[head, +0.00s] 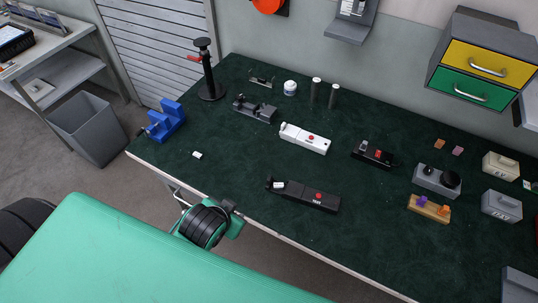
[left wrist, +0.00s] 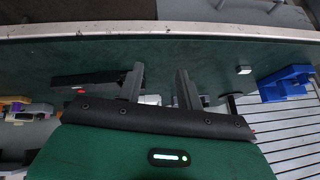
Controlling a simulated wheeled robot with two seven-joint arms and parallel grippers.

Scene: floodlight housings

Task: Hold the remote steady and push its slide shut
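Several remote-like devices lie on the dark green table, and I cannot tell for certain which is the task's remote. A long black one with a red button (head: 312,196) lies nearest the front edge, a small pale piece at its left end. A white one with a red button (head: 304,138) lies behind it, and a shorter black one (head: 372,154) lies to the right. My left gripper (left wrist: 160,84) is open and empty, its two fingers apart. In the left wrist view the long black device (left wrist: 88,80) is beside the left-hand finger, not between the fingers. My right gripper is not in view.
A blue clamp (head: 166,120) and a black stand (head: 209,75) are at the left. A grey control box (head: 436,181) and a wooden block (head: 429,208) are at the right. A small white piece (head: 197,155) lies near the left edge.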

